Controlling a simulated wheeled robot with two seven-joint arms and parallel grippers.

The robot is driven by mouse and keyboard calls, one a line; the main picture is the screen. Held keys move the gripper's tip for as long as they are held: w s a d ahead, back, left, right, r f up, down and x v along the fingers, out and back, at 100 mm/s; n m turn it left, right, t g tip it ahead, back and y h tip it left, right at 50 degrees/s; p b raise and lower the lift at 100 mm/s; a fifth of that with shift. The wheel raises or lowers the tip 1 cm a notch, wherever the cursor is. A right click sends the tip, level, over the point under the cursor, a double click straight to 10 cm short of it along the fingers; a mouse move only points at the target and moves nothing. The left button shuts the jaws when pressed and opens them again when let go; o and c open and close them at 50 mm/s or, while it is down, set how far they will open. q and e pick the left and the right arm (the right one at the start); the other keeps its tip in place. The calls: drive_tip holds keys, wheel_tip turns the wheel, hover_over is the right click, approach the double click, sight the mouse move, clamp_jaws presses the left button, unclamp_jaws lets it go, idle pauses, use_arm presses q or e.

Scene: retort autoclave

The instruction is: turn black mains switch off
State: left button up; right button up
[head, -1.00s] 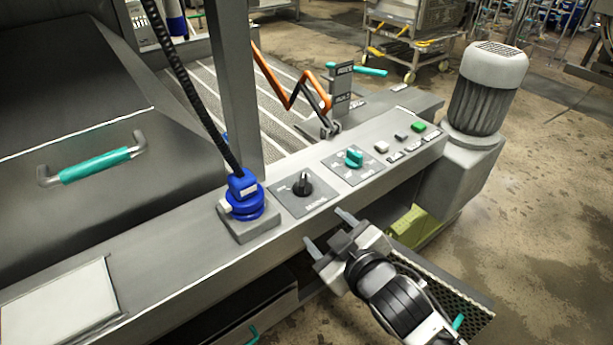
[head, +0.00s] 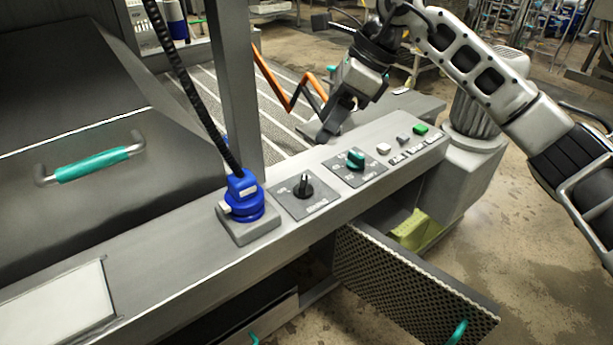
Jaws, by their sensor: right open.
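The black mains switch (head: 303,186) is a small rotary knob on a dark grey label plate on the sloped metal panel. Its pointer stands roughly upright, away from the panel's front edge; the plate's lettering is too small to read surely. My right gripper (head: 330,122) is open, above the panel's back edge, up and to the right of the switch and apart from it. Its fingers point down and left, and one finger largely hides the other. My left gripper is out of view.
A teal rotary knob (head: 355,158) sits right of the switch, then white, grey and green (head: 420,129) buttons. A blue plug (head: 242,197) with a black cable stands left. An orange folding arm (head: 272,78) rises behind. A perforated panel (head: 410,287) juts out below the front.

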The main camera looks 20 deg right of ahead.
drive_tip(key=d+h, duration=0.1)
drive_tip(key=d, duration=0.1)
approach(303, 181)
drive_tip(key=x, duration=0.8)
drive_tip(key=shift+f+p, duration=0.25)
drive_tip(key=shift+p, duration=0.05)
drive_tip(key=c, duration=1)
